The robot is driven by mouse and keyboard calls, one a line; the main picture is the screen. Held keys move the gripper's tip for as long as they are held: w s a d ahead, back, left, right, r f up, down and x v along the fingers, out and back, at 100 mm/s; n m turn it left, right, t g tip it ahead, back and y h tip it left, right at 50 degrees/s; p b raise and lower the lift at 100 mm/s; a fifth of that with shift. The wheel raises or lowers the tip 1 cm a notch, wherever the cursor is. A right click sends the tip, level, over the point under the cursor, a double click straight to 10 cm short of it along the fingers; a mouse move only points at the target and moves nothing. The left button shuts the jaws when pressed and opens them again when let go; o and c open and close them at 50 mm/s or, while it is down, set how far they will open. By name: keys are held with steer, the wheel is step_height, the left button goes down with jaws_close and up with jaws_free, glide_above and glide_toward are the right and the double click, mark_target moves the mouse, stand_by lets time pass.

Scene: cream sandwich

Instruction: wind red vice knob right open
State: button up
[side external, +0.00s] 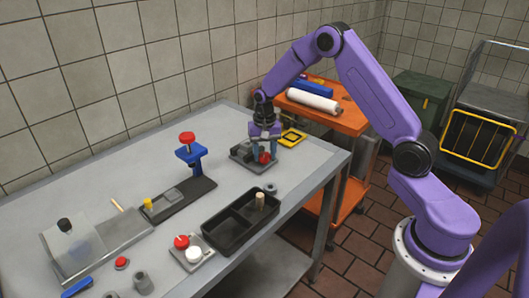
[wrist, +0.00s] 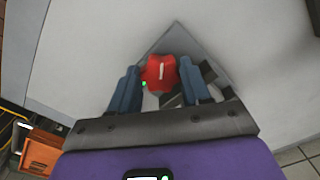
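The red vice knob (side external: 265,158) sits at the right end of the small grey vice (side external: 241,153) near the table's far right. In the wrist view the knob (wrist: 160,72) is a rounded red piece with a white line on it. My gripper (side external: 265,148) points down over the knob. In the wrist view my gripper's blue fingers (wrist: 157,80) stand one on each side of the knob, with narrow gaps showing, so it looks open and not clamped. The vice (wrist: 182,88) is partly hidden behind the right finger, and its jaw gap cannot be made out.
A blue press with a red top (side external: 187,138) stands left of the vice. A black divided tray (side external: 226,238) lies in front, with a small grey ring (side external: 270,188) near it. Bare table lies between vice and press.

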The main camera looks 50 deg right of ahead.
steer(key=shift+c, duration=0.4)
steer(key=shift+n, duration=0.3)
